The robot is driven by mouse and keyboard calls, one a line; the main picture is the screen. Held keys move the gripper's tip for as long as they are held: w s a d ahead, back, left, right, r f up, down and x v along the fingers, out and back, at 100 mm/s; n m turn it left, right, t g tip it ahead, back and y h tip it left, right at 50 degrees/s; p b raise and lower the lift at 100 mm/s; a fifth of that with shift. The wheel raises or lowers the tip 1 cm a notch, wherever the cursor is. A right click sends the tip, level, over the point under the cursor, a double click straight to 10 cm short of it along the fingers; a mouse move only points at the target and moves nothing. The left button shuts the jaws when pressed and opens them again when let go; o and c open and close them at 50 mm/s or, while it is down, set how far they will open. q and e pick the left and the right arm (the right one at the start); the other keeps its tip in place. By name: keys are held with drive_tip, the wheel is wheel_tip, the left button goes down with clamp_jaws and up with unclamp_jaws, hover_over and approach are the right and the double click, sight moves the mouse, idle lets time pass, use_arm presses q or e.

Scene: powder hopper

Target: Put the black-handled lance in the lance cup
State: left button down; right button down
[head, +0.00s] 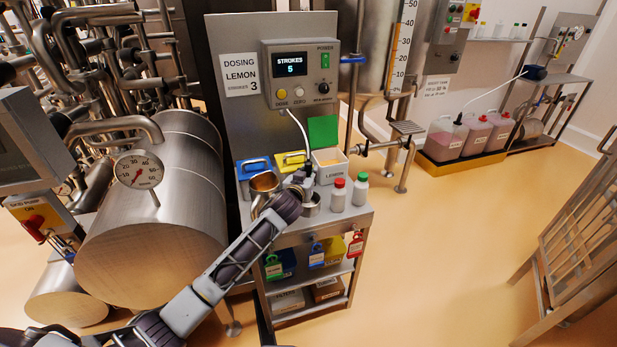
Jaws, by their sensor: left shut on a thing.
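My left gripper (303,184) is over the front of the dosing cart, shut on what looks like the black-handled lance. A thin pale hose (299,127) runs from the dosing unit down to it. The gripper hides most of the handle, and I cannot see the lance tip. A small steel cup (312,207), likely the lance cup, stands right below the gripper on the cart top. I cannot tell whether the lance is inside it or above it. My right gripper is not in view.
A steel jug (264,183) stands left of the gripper. A red-capped bottle (338,195) and a green-capped bottle (360,189) stand close on the right.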

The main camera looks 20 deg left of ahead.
use_arm(q)
drive_tip(key=shift+f, duration=0.2)
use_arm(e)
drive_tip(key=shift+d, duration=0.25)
use_arm(q)
drive_tip(key=shift+f, duration=0.1)
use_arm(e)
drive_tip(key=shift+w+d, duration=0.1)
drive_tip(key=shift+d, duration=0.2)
use_arm(q)
drive_tip(key=c, duration=1.3)
unclamp_jaws()
drive_tip(key=shift+o, duration=0.2)
drive_tip(key=s+r, duration=0.2)
drive_tip(key=s, duration=0.9)
drive_tip(key=shift+s+r, duration=0.25)
drive_tip(key=shift+s, duration=0.15)
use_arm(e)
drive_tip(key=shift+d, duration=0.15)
